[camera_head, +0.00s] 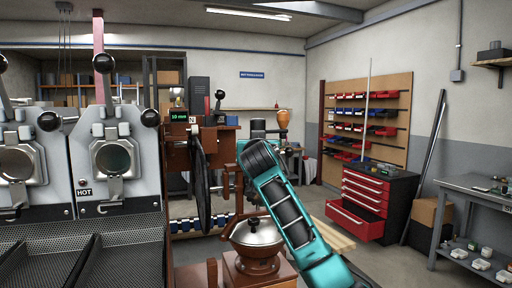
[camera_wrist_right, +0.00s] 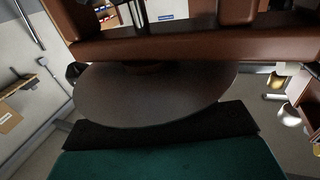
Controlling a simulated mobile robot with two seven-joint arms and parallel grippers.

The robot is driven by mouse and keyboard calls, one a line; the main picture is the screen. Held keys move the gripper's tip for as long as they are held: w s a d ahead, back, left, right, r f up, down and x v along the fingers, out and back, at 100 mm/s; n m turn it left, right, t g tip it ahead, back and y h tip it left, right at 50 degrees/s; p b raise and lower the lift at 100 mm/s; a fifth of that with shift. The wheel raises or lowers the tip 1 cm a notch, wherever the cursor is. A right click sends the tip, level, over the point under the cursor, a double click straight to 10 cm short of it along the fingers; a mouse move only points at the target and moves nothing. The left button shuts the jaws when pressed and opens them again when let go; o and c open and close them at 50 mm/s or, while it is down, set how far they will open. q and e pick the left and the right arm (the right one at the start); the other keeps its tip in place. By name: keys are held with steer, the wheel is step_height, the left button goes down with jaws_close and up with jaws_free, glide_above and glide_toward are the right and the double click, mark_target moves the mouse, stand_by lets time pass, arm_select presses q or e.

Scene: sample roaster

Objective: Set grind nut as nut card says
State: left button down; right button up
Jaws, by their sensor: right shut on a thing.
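A dark round disc (camera_head: 202,182) stands nearly edge-on at the front of a brown machine (camera_head: 178,160) in the head view. It also fills the middle of the right wrist view (camera_wrist_right: 155,92). The contact is hidden. A small display (camera_head: 179,116) on the machine reads "10 mm". I cannot make out a separate nut or a nut card. My left gripper is not in view.
A brown hand mill (camera_head: 257,262) with a silver lid (camera_head: 257,231) stands close beneath my right arm. A grey roaster marked HOT (camera_head: 112,165) with metal trays is at the left. A red drawer cabinet (camera_head: 372,200) and a side table (camera_head: 470,190) stand at the right.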

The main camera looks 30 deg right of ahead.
steer(key=m+g+h, duration=0.4)
steer(key=g+h, duration=0.1)
steer(key=shift+s+d+m+b, duration=0.2)
steer(key=shift+m+b, duration=0.15)
steer(key=shift+m, duration=0.05)
steer(key=shift+s+m+g+h, duration=0.1)
steer(key=shift+m+g+h, duration=0.3)
steer(key=shift+g+h, duration=0.25)
steer(key=shift+d+g, duration=0.1)
steer(key=shift+g, duration=0.15)
steer(key=o, duration=1)
steer(key=shift+c, duration=0.2)
